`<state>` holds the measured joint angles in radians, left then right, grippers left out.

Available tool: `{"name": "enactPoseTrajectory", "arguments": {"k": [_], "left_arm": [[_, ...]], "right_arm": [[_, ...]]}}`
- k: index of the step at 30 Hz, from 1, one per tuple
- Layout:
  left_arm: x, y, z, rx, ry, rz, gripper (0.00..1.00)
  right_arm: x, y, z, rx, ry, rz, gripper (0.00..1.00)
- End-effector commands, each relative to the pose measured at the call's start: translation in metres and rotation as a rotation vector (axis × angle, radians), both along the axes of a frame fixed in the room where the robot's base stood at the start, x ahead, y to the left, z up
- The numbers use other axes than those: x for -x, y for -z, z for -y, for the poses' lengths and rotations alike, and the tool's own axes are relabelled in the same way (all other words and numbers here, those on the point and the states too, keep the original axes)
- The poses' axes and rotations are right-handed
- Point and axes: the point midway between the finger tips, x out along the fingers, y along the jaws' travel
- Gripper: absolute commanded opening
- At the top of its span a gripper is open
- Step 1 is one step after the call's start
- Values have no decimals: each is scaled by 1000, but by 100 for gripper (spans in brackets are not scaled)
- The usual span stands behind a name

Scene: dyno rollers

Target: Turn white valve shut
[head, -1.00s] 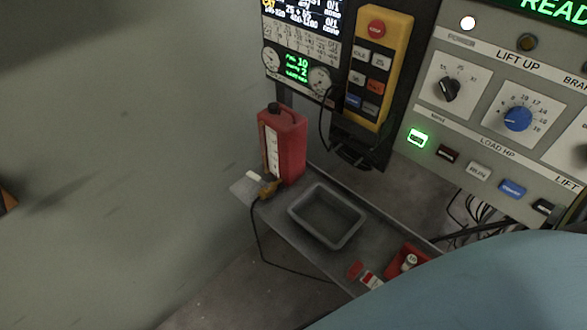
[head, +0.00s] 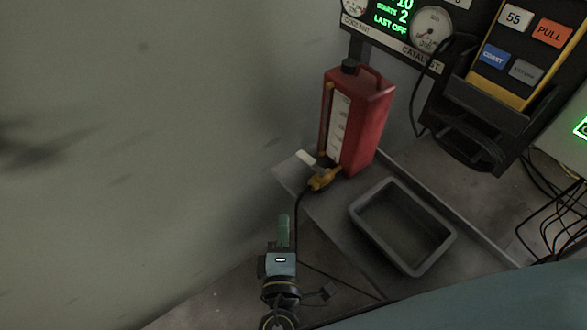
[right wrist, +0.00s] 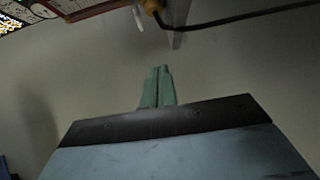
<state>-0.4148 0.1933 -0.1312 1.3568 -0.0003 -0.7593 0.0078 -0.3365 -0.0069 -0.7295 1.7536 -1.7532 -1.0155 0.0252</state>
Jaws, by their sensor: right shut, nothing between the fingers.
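The white valve handle (head: 307,158) sits on a yellow brass valve body (head: 322,180) at the lower front of the red canister (head: 367,122), above the shelf's left end. In the right wrist view the white handle (right wrist: 139,18) shows at the top beside the yellow valve (right wrist: 151,6). My right gripper (head: 283,232) is below and left of the valve in the head view, apart from it, with green fingers together and nothing between them. These fingers also show in the right wrist view (right wrist: 157,88). My left gripper is not in view.
A grey tray (head: 402,226) lies on the metal shelf (head: 335,222) to the right of the valve. A black hose (head: 298,215) hangs from the valve close to my right gripper. A control panel with a yellow pendant (head: 495,80) stands at upper right. The left side is open.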

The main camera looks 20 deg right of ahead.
Motion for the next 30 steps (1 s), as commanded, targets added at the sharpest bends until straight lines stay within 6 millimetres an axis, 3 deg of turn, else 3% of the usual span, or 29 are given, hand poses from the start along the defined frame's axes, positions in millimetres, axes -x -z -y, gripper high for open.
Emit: {"name": "enactPoseTrajectory", "arguments": {"k": [3,8,21,30], "left_arm": [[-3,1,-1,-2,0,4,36],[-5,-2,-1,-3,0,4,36],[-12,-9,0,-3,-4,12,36],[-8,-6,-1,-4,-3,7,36]], "right_arm": [[0,-18,-1,11,16,64,0],[-14,-24,4,16,20,78,0],[-98,-23,34,17,18,73,0],[-111,-23,64,16,17,73,0]]}}
